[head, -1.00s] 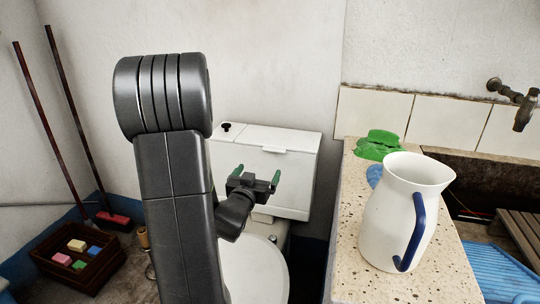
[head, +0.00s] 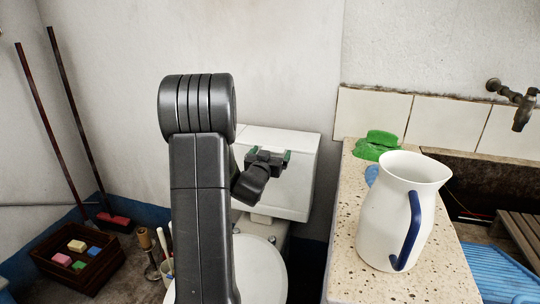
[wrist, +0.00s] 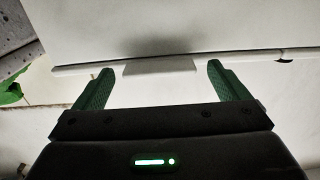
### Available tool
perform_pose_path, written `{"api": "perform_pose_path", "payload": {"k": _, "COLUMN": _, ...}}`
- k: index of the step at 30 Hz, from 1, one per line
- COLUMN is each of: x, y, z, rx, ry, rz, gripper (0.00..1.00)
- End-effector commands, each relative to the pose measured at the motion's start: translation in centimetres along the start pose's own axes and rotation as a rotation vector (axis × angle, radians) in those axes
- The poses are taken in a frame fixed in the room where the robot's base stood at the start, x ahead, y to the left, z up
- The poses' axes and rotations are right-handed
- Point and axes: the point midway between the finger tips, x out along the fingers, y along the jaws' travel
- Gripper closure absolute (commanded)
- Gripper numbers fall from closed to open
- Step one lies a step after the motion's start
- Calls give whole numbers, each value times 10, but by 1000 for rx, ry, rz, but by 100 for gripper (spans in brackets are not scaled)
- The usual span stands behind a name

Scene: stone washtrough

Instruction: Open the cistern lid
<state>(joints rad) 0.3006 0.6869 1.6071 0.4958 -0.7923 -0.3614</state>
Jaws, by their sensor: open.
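The white cistern (head: 296,192) stands against the back wall behind the toilet. Its white lid (head: 295,137) lies flat and shut on top; my arm hides the left part of it. My gripper (head: 268,156) is open and empty in front of the lid's front edge. In the wrist view the gripper (wrist: 160,85) has its two green fingers apart, one on each side of a small tab (wrist: 160,66) on the edge of the lid (wrist: 230,56). I cannot tell whether the fingers touch the lid.
A stone counter (head: 343,260) on the right bears a white jug (head: 390,225) with a blue handle and green cloth-like things (head: 376,146). A wooden crate (head: 75,272) with coloured blocks sits on the floor at left, near two leaning poles (head: 80,125). The toilet (head: 260,270) is below.

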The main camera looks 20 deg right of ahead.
Motion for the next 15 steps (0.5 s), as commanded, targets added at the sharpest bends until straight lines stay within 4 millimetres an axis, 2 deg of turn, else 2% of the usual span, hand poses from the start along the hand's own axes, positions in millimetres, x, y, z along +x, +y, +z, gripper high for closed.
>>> {"api": "perform_pose_path", "payload": {"k": 3, "x": 0, "y": 0, "z": 0, "rx": 0, "ry": 0, "rz": 0, "gripper": 5}}
{"api": "perform_pose_path", "payload": {"k": 4, "x": 0, "y": 0, "z": 0, "rx": 0, "ry": 0, "rz": 0, "gripper": 9}}
{"api": "perform_pose_path", "payload": {"k": 13, "x": 0, "y": 0, "z": 0, "rx": 0, "ry": 0, "rz": 0, "gripper": 68}}
{"api": "perform_pose_path", "payload": {"k": 15, "x": 0, "y": 0, "z": 0, "rx": 0, "ry": -1, "rz": -1, "gripper": 68}}
